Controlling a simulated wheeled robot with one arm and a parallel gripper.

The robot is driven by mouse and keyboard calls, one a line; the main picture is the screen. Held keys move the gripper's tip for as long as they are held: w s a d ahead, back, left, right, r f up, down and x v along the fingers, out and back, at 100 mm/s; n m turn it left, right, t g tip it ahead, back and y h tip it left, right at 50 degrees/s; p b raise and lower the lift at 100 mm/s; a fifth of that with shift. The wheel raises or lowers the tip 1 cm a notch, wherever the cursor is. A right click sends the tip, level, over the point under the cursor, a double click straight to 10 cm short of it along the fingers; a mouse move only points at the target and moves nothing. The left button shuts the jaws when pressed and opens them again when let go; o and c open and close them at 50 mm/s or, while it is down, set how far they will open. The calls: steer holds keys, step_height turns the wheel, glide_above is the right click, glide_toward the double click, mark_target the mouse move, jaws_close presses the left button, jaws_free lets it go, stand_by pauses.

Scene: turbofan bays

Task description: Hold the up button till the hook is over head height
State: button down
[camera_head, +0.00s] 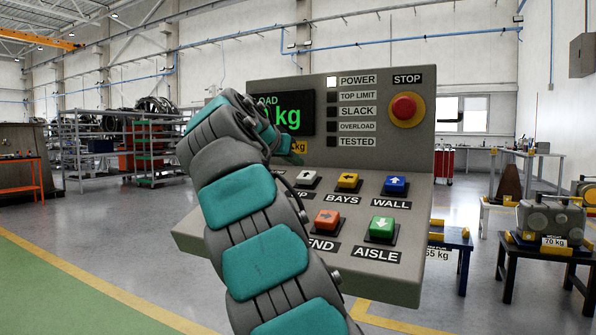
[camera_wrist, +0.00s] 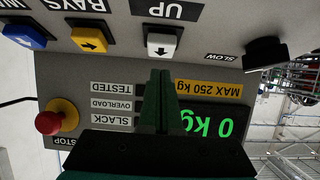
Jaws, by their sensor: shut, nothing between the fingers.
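The white UP button (camera_head: 307,179) with an arrow sits at the left of the top row on the grey control panel (camera_head: 262,85). In the wrist view, which shows the panel upside down, the UP button (camera_wrist: 161,44) lies just beyond the fingertips. My gripper (camera_wrist: 159,74) is shut and empty, its fingers together in front of the panel. A gap shows in the picture between tips and button; I cannot tell the depth. In the head view my arm covers the panel's left part and much of the display. No hook is in view.
The display (camera_wrist: 208,122) reads 0 kg, and only the POWER lamp (camera_head: 332,81) is lit. Other buttons are yellow BAYS (camera_head: 348,181), blue WALL (camera_head: 396,185), orange (camera_head: 327,220) and green AISLE (camera_head: 382,228). The red STOP button (camera_head: 404,107) is at upper right. A black knob (camera_wrist: 266,53) is beside SLOW.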

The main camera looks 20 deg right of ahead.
steer(key=v, duration=0.8)
steer(key=shift+r, duration=0.2)
stand_by(1.2)
